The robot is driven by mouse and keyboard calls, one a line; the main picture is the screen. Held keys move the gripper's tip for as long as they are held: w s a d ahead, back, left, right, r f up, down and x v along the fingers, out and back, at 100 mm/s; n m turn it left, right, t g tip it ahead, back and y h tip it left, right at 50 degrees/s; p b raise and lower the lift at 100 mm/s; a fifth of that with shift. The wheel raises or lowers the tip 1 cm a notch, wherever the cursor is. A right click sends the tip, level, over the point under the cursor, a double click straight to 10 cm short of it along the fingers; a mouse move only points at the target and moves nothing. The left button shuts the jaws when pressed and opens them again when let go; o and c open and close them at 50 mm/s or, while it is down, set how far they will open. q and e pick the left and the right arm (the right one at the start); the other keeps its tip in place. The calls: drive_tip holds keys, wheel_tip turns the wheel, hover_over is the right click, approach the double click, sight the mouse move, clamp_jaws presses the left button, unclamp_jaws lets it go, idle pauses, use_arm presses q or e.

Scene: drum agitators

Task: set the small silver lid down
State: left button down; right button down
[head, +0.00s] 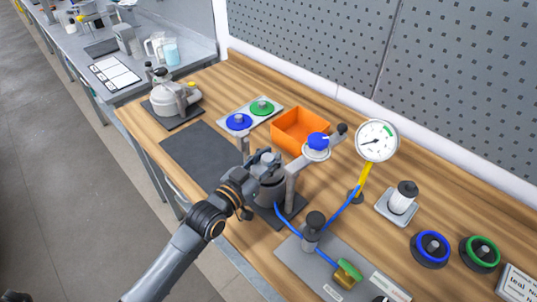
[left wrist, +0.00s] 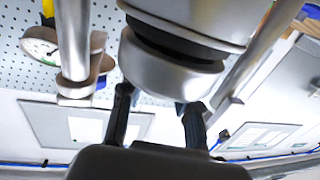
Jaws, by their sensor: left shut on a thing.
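My left gripper (head: 256,172) is beside the upper part of a grey metal vessel (head: 270,192) in the middle of the bench. In the left wrist view my left gripper (left wrist: 157,103) has its two dark fingers against a rounded silver part (left wrist: 168,78), which I take to be the small silver lid. A black band separates it from a larger silver body (left wrist: 190,22). In the head view the arm and fingers hide most of this, and I cannot tell whether the lid touches the vessel. My right gripper does not show.
Metal posts stand close around the vessel. Behind are an orange bin (head: 300,130) and a pale plate (head: 228,122) with a blue and a green disc. A gauge (head: 377,141) and blue hoses (head: 291,233) are to the right. A dark mat (head: 195,152) at left is largely bare.

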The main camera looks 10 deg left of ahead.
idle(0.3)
use_arm(q)
drive_tip(key=shift+f, duration=0.2)
drive_tip(key=c, duration=1)
unclamp_jaws()
drive_tip(key=shift+o, duration=0.2)
